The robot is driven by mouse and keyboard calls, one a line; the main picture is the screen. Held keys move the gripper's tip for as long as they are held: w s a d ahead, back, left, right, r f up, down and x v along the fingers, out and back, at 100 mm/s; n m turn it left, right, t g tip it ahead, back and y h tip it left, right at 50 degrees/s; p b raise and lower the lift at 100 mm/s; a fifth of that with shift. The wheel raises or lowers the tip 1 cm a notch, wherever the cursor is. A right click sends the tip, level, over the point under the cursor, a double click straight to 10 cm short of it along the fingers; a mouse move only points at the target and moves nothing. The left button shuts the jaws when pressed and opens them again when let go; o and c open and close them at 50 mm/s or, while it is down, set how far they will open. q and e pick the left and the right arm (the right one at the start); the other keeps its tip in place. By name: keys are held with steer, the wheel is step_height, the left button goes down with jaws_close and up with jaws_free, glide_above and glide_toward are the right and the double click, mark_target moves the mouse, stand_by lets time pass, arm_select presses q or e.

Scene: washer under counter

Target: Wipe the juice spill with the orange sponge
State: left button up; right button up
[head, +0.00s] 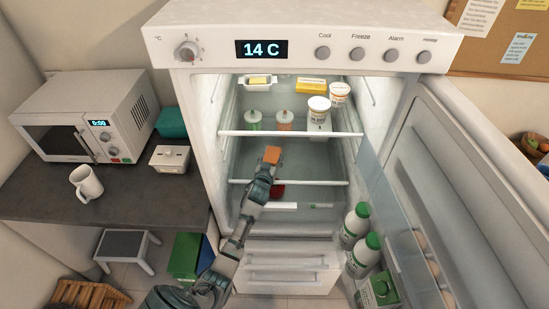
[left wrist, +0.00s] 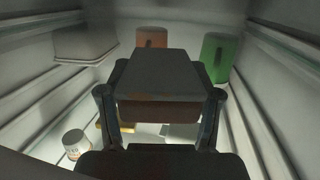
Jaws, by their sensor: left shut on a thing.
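The orange sponge (head: 272,154) is held in my left gripper (head: 268,167), inside the open fridge between the middle and lower shelves. In the left wrist view the gripper (left wrist: 160,108) has a finger on each side of the sponge (left wrist: 160,85), whose broad face looks dark grey-brown. I cannot tell whether the sponge touches a surface. My right gripper is not in view.
The middle shelf (head: 290,134) carries green-marked and orange-marked jars and white tubs. The open fridge door (head: 437,185) with bottles bounds the right. A counter (head: 130,205) with a microwave (head: 90,115) stands left.

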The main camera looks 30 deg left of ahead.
arm_select(q)
steer(key=shift+f, duration=0.1)
steer(key=shift+w+d, duration=0.4)
steer(key=shift+d, duration=0.25)
steer(key=shift+w+d, duration=0.4)
steer(key=shift+d, duration=0.3)
steer(key=shift+s+a, duration=0.45)
steer(key=shift+a, duration=0.25)
steer(key=shift+p, duration=0.3)
steer(key=shift+s+a+p, duration=0.4)
steer(key=shift+a+p, duration=0.05)
steer(key=shift+a, duration=0.25)
